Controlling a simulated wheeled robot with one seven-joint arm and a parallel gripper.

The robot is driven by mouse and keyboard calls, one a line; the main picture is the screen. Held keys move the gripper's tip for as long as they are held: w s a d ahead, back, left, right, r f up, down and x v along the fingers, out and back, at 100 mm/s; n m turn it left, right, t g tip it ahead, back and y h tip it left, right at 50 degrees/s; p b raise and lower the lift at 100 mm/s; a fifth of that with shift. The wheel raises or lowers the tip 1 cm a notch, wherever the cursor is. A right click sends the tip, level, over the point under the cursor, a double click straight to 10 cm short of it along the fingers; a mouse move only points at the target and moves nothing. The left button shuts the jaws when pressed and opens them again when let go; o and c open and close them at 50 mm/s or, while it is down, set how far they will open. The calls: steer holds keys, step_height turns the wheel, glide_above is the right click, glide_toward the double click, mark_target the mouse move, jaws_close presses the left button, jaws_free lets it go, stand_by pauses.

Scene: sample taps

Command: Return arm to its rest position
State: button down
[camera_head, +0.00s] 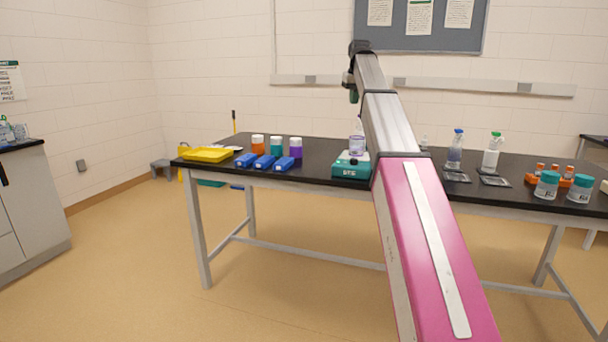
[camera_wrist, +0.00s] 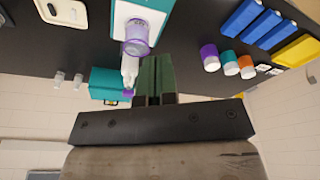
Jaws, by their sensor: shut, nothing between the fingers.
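My arm rises from the bottom of the head view. My gripper (camera_head: 353,96) is at its far end, above the table and pointing down, small and partly hidden by the arm. In the wrist view my gripper (camera_wrist: 155,64) shows two dark green fingers shut together with nothing between them. A clear bottle with a purple band (camera_head: 357,146) stands below it on the teal device (camera_head: 350,170). In the wrist view the bottle (camera_wrist: 137,36) is beside the fingers, apart from them as far as I can tell.
The black table (camera_head: 320,177) holds a yellow tray (camera_head: 207,154), several blue boxes (camera_head: 265,162), colour-banded jars (camera_head: 296,147), wash bottles (camera_head: 491,152) and teal-lidded jars (camera_head: 547,184). A grey board (camera_head: 435,38) hangs on the wall behind. The floor in front is clear.

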steer(key=s+f, duration=0.4)
steer(key=f, duration=0.9)
steer(key=s+f+m+g, duration=0.1)
steer(key=s+f, duration=0.3)
steer(key=f, duration=0.8)
steer(key=s+f, duration=0.4)
steer(key=f, duration=0.9)
steer(key=s+f+m+g, duration=0.1)
steer(key=s+f, duration=2.3)
steer(key=s, duration=0.1)
